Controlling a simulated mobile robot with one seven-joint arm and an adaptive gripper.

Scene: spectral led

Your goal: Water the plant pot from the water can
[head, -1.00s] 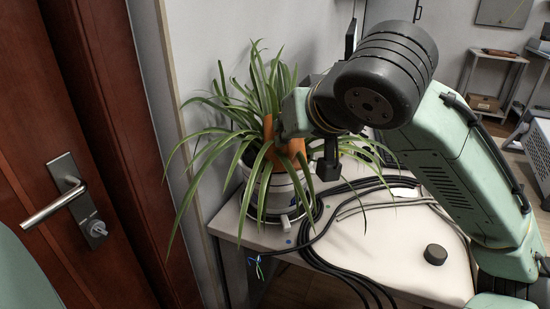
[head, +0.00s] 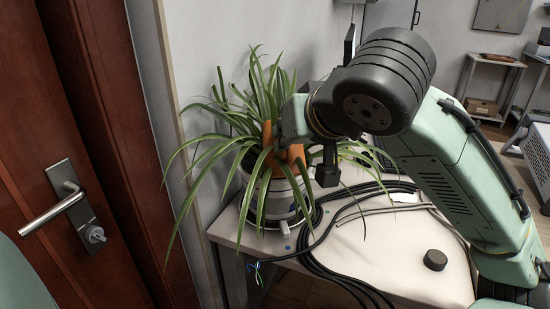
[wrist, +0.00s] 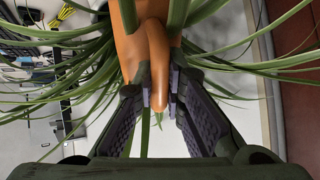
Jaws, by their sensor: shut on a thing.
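The plant pot (head: 283,196) is a white container with long green spider-plant leaves (head: 236,120), standing at the left end of the white table. An orange watering can (head: 294,153) is at the plant, partly hidden by leaves and my arm. In the wrist view my gripper (wrist: 160,98) is shut on the orange watering can (wrist: 140,48), with its fingers on either side of a curved orange part. Leaves surround the can. Whether water flows cannot be seen.
Black cables (head: 330,235) run over the table (head: 400,255) beside the pot. A small black round object (head: 435,259) lies at the table's front right. A wall stands close behind the plant. A brown door (head: 85,150) with a metal handle is at left.

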